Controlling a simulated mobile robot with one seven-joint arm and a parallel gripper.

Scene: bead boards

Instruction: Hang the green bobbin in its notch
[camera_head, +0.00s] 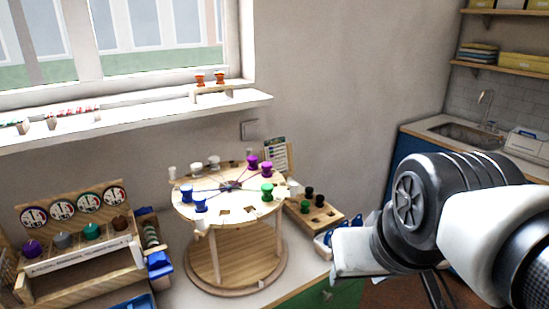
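A round wooden board (235,205) stands on a lower wooden disc, with bobbins around its rim and dark strings meeting at its centre. A green bobbin (267,191) stands at its right side. A smaller dark green piece (304,208) sits in a wooden block (322,217) beside the board, near two black pieces (320,200). Square openings (224,210) show in the board's front part. Which notch belongs to green cannot be told. My gripper (338,258) is at the right, apart from the board; its fingers are not clear.
Purple (267,168), blue (200,203) and white (197,168) bobbins crowd the board's rim. A wooden rack (85,255) with dials and coloured pieces stands left, near blue bins (159,265). A card (276,155) stands behind. The windowsill (150,118) overhangs the back.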

